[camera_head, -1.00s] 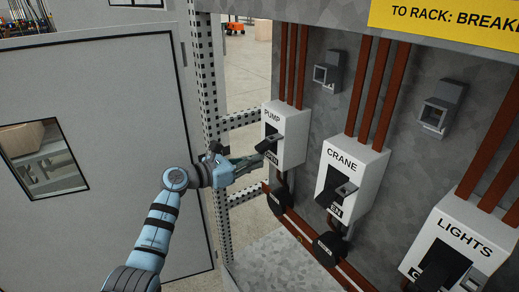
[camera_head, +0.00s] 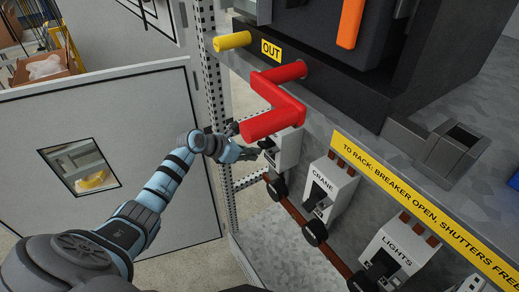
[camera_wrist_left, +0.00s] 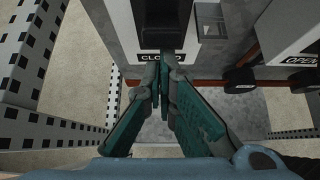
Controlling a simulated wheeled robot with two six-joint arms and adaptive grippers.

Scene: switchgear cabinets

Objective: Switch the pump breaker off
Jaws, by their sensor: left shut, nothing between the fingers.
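The pump breaker (camera_head: 289,150) is a white box at the left end of the row. In the head view the red handle hides its top and name. In the left wrist view its black lever (camera_wrist_left: 158,22) is at top centre, above a partly covered label (camera_wrist_left: 150,57) that appears to read CLOSED. My left gripper (camera_head: 257,153) is at the front of this box, below the red handle. In the wrist view its teal fingers (camera_wrist_left: 165,70) are shut and empty, with tips over the label just below the lever. I cannot tell whether they touch.
The red bent handle (camera_head: 285,98) and a yellow knob (camera_head: 233,41) jut out above my left gripper. The crane breaker (camera_head: 328,189) and lights breaker (camera_head: 394,250) stand to the right. A perforated post (camera_head: 212,85) and the open door (camera_head: 130,170) are left.

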